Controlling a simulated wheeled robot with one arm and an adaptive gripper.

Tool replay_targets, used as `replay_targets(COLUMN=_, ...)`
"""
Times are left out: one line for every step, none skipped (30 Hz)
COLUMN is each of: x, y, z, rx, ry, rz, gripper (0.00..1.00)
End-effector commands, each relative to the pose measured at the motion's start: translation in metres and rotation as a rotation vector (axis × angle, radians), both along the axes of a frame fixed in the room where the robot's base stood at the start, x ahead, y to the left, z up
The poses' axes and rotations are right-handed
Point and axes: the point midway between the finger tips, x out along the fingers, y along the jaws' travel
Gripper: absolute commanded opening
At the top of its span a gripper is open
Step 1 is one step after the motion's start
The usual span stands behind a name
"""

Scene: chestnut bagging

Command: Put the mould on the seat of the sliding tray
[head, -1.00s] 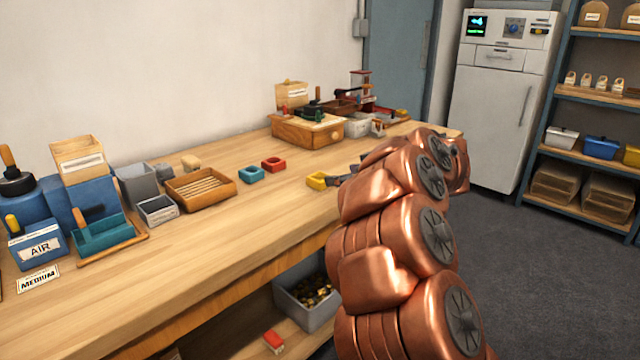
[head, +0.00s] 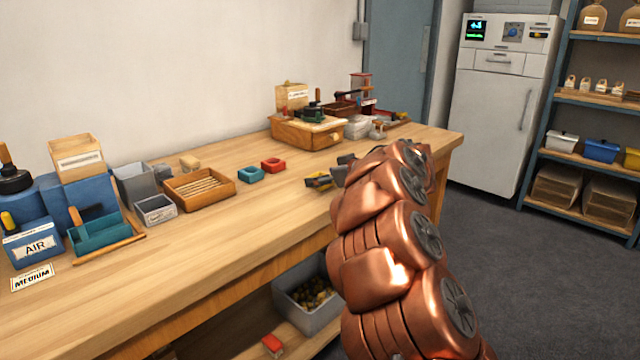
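I cannot tell whether the fingers are open or shut on the piece. A teal tray (head: 98,235) with a handle sits on a wooden base at the left; I cannot tell for sure if it is the sliding tray.
A slatted wooden tray (head: 200,189) and grey bins (head: 157,210) stand left of the small pieces. A wooden box (head: 306,132) with tools stands at the back. A grey bin (head: 308,300) sits on the shelf below. The bench front is clear.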

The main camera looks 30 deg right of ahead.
Motion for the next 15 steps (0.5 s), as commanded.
replay_targets(x=-0.0002, y=0.0, z=0.0004, rx=0.0, ry=0.0, rz=0.0, gripper=0.88)
replay_targets(x=-0.0002, y=0.0, z=0.0004, rx=0.0, ry=0.0, rz=0.0, gripper=0.88)
replay_targets(x=-0.0002, y=0.0, z=0.0004, rx=0.0, ry=0.0, rz=0.0, gripper=0.83)
replay_targets(x=-0.0002, y=0.0, z=0.0004, rx=0.0, ry=0.0, rz=0.0, gripper=0.8)
replay_targets(x=-0.0001, y=0.0, z=0.0005, rx=0.0, ry=0.0, rz=0.0, gripper=0.77)
replay_targets(x=-0.0002, y=0.0, z=0.0005, rx=0.0, ry=0.0, rz=0.0, gripper=0.73)
replay_targets(x=-0.0002, y=0.0, z=0.0005, rx=-0.001, ry=0.0, rz=0.0, gripper=0.7)
replay_targets(x=-0.0002, y=0.0, z=0.0005, rx=-0.001, ry=0.0, rz=0.0, gripper=0.67)
replay_targets(x=-0.0002, y=0.0, z=0.0005, rx=-0.001, ry=-0.001, rz=0.0, gripper=0.62)
replay_targets(x=-0.0002, y=-0.0001, z=0.0004, rx=0.0, ry=0.0, rz=0.0, gripper=0.59)
replay_targets(x=-0.0002, y=0.0, z=0.0005, rx=0.0, ry=-0.001, rz=0.001, gripper=0.56)
replay_targets(x=-0.0003, y=0.0, z=0.0004, rx=0.0, ry=-0.001, rz=0.001, gripper=0.52)
replay_targets(x=-0.0002, y=0.0, z=0.0005, rx=0.0, ry=-0.001, rz=0.001, gripper=0.49)
replay_targets(x=-0.0002, y=0.0, z=0.0005, rx=0.0, ry=-0.001, rz=0.001, gripper=0.46)
replay_targets(x=-0.0002, y=0.0, z=0.0005, rx=0.0, ry=-0.001, rz=0.001, gripper=0.42)
